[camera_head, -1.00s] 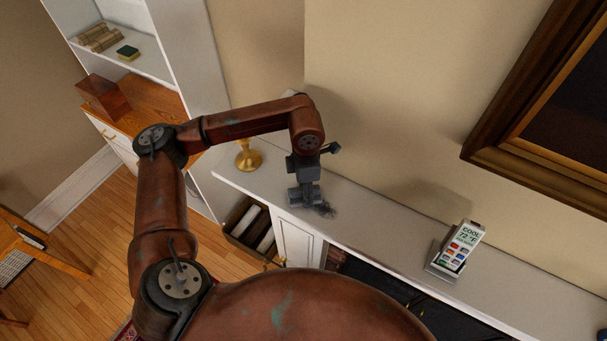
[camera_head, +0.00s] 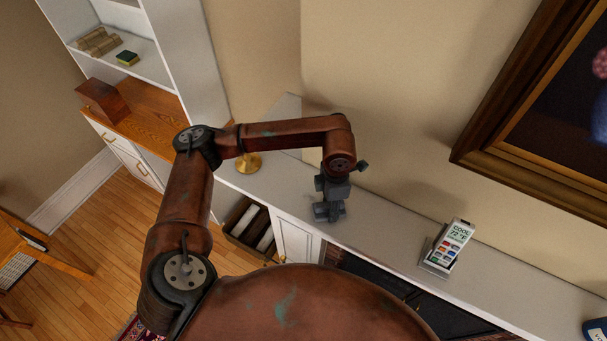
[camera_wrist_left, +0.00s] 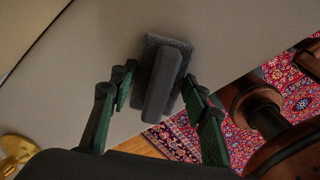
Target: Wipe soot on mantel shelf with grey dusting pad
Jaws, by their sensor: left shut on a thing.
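The mantel shelf (camera_head: 390,235) is a long pale ledge along the wall. My left gripper (camera_head: 330,204) is low over its left half. It is shut on the grey dusting pad (camera_head: 328,213), at the shelf surface. In the left wrist view the pad (camera_wrist_left: 183,52) has a raised dark grip (camera_wrist_left: 163,80) between the green fingers. I cannot tell whether the pad touches the shelf. No soot shows on the bare shelf; the part under the pad is hidden. My right gripper is not in view.
A brass candlestick (camera_head: 248,164) stands on the shelf left of my gripper. A white remote-like device (camera_head: 451,245) in a stand is to the right. A dark-framed picture (camera_head: 480,150) hangs above. Shelf between gripper and device is clear.

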